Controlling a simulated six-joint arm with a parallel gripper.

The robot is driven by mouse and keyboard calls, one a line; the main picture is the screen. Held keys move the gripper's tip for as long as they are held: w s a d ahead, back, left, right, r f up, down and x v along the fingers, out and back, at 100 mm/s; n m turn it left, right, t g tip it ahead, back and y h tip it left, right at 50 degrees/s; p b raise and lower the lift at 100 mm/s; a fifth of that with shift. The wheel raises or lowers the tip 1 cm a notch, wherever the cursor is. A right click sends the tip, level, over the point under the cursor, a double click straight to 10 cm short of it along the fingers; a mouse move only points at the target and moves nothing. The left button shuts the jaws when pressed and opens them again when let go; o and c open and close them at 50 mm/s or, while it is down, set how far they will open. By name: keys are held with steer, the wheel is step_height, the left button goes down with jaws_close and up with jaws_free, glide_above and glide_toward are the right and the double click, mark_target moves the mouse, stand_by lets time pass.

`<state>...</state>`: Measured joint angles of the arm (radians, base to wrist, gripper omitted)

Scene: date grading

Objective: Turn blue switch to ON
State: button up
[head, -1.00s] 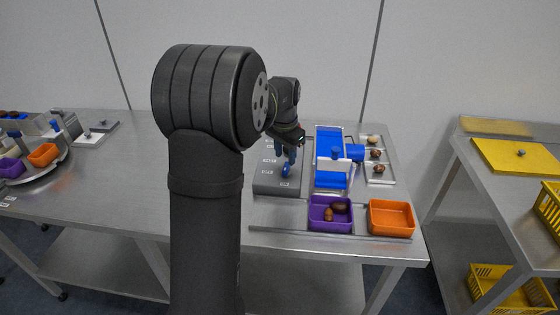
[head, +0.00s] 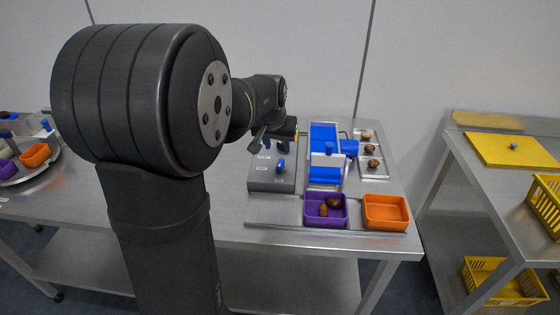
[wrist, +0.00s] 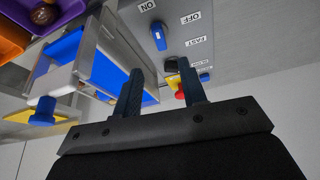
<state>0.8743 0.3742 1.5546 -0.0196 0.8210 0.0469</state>
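The blue switch (head: 281,166) stands on the grey control box (head: 270,187), in front of my gripper in the head view. In the wrist view the blue switch (wrist: 158,36) lies between the ON label (wrist: 147,6) and the OFF label (wrist: 190,18). Its long axis runs roughly toward the ON label. My gripper (wrist: 160,66) is open, its two dark fingers apart with nothing between them. It is clear of the switch. In the head view my gripper (head: 272,140) hangs above the back of the box, partly hidden by my arm.
A blue machine (head: 323,150) stands right beside the box. A purple bin (head: 325,219) with dates and an empty orange bin (head: 386,222) sit in front. A red button (wrist: 180,95) shows on the panel. Small trays with dates (head: 372,163) lie at the right.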

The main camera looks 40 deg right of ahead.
mark_target(280, 163)
steer(key=x, duration=1)
steer(key=shift+f, duration=0.15)
jaws_close()
